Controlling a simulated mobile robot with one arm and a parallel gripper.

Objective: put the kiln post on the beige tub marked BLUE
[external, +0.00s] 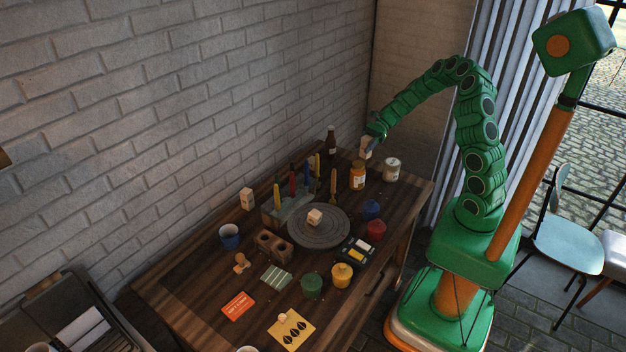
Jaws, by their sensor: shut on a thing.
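My gripper (375,136) is at the back of the table, shut on a small pale block, which looks like the kiln post (366,148). It holds the block in the air, just above or behind an orange jar in this view. A pale beige tub (391,170) stands at the back right, to the right of the jar and lower right of the gripper. Its marking is too small to read. Other pale blocks are on the table: one stands upright by the wall (247,199) and one is on the round grey turntable (314,217).
Blue (372,210), red (376,230), green (312,286) and yellow (341,275) pots line the right side. A rack of upright coloured tools (290,208) stands left of the turntable.

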